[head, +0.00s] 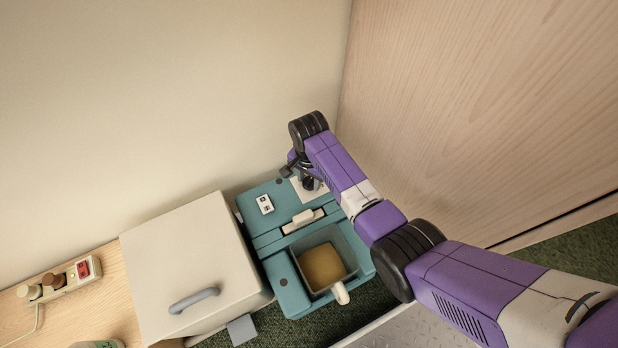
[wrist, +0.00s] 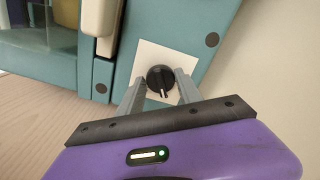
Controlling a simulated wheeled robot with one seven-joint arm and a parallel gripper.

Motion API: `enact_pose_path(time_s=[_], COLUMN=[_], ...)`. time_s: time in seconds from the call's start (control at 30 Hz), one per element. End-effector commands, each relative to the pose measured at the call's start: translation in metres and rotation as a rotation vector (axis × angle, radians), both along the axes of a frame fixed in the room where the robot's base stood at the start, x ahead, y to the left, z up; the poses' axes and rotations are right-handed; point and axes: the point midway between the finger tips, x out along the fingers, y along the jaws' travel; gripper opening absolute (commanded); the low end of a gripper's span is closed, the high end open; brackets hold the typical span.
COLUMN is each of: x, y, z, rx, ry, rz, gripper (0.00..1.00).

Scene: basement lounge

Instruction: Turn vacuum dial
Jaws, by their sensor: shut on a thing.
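The vacuum dial (wrist: 160,80) is a round black knob with a white pointer line, set on a white plate (wrist: 148,60) on a teal machine. In the wrist view my gripper (wrist: 160,90) has its two grey fingers on either side of the dial, shut on it. In the head view the teal machine (head: 270,235) stands low by the wall, and my gripper (head: 308,178) is at its back right corner, over the white plate. The dial is hard to make out there. The machine also has a cream latch (head: 303,217) and a clear-walled bin (head: 325,268) with tan contents.
A cream box (head: 190,270) with a grey handle stands close left of the machine. A power strip (head: 60,280) with plugs and a red switch lies on a wooden surface farther left. A wood panel (head: 480,100) rises close to the right of my arm.

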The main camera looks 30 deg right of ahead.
Motion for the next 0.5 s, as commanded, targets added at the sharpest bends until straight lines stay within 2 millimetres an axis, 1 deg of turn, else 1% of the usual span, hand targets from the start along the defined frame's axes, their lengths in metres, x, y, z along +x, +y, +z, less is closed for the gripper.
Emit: enact_pose_path(time_s=[0.27,0.5], x=[-0.0006,-0.0009], y=[-0.0006,-0.0014], z=[0.0026,0.0030], rx=[-0.001,-0.001], ry=[0.002,0.001], rz=[0.133,0.343], gripper=[0.01,0.01])
